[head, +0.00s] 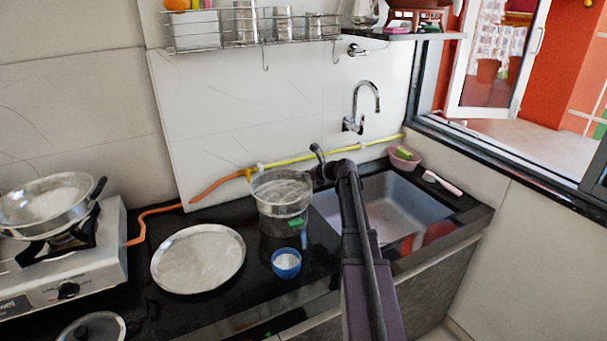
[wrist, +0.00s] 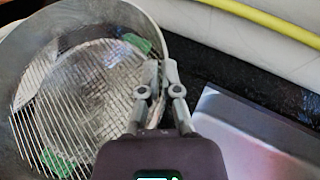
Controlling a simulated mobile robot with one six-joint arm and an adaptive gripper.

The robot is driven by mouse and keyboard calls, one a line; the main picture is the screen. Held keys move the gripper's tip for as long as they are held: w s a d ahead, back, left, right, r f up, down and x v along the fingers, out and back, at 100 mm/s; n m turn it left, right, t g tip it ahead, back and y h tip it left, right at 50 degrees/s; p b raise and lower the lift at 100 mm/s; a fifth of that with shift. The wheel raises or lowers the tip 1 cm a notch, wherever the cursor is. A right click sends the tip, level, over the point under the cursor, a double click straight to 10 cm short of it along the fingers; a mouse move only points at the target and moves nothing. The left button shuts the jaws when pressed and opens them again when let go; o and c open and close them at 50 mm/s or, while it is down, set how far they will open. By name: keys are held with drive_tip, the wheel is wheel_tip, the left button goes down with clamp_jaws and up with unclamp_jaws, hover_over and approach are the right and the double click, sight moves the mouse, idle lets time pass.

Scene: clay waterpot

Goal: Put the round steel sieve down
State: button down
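The round steel sieve (head: 281,186) is over the dark counter, just left of the sink, looking about level. The wrist view shows its wire mesh and pale wall (wrist: 38,48). Under it is a clear container with green parts (head: 296,222); these show through the mesh. I cannot tell whether the sieve touches it. My gripper (wrist: 161,70) has its fingers on either side of the sieve's right rim, shut on it. In the head view my arm reaches in from the front and the fingertips are hard to make out.
A flat steel plate (head: 198,259) and a small blue bowl (head: 286,264) are on the counter. A stove (head: 65,270) with a pan (head: 45,203) is left. A yellow hose (head: 350,150) runs along the wall.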

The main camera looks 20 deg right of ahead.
drive_tip(key=shift+f, duration=0.3)
drive_tip(key=c, duration=0.8)
unclamp_jaws()
drive_tip(key=shift+r, duration=0.15)
drive_tip(key=shift+r+p, duration=0.55)
drive_tip(key=shift+r, duration=0.05)
drive_tip(key=p+v, duration=0.4)
drive_tip(key=v, duration=0.8)
drive_tip(key=shift+f, duration=0.15)
